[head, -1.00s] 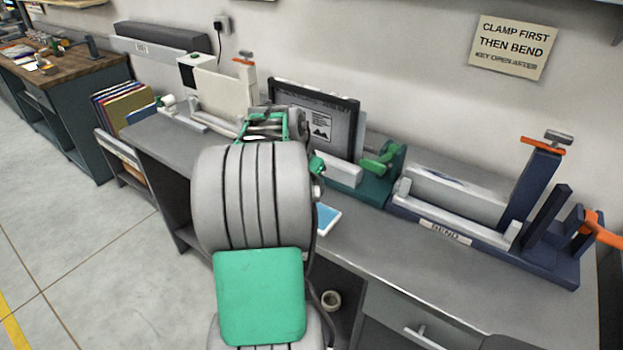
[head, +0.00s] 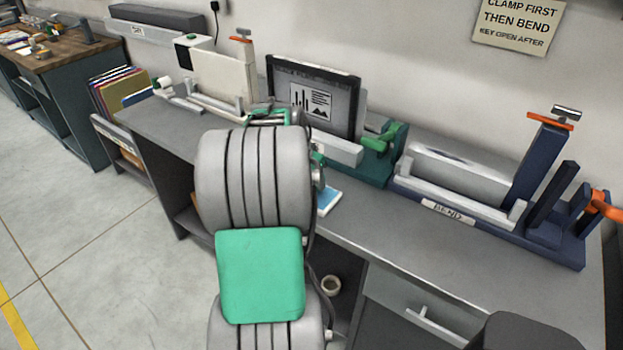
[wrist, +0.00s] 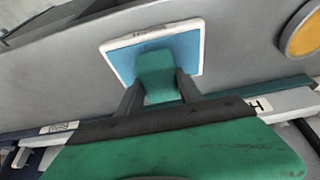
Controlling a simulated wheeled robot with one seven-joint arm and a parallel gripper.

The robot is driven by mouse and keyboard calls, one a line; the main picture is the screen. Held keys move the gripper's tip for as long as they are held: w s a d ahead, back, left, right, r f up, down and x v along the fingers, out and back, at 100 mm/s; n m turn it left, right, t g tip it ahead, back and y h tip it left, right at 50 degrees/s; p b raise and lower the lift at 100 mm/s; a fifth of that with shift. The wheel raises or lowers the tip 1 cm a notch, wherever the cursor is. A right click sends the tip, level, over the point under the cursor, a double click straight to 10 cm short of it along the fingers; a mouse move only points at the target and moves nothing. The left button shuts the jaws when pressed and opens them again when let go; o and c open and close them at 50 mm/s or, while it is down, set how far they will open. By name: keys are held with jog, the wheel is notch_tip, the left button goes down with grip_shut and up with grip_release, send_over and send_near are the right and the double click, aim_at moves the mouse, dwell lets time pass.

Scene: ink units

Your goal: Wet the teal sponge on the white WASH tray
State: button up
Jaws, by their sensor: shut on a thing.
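The teal sponge (wrist: 156,77) is between the two dark fingers of my gripper (wrist: 158,88) in the wrist view, and the gripper is shut on it. The white WASH tray (wrist: 196,68) is behind the sponge, with a blue inside and a small label on its rim. A dark shadow falls on the blue by the sponge. I cannot tell whether the sponge touches the blue surface. In the head view, part of the tray (head: 331,200) shows to the right of my arm. My arm hides the sponge there.
A teal fixture (head: 378,160) stands behind the tray, and a navy BEND fixture (head: 470,218) is to its right. A dark framed panel (head: 315,98) and a cream block (head: 222,78) stand at the back.

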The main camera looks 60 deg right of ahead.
jog(key=shift+f+b, duration=0.55)
jog(key=shift+f, duration=0.1)
dwell(1.7)
jog(key=shift+r, duration=0.1)
jog(key=shift+r+p, duration=2.25)
jog(key=shift+r, duration=1.3)
jog(key=shift+w, duration=0.1)
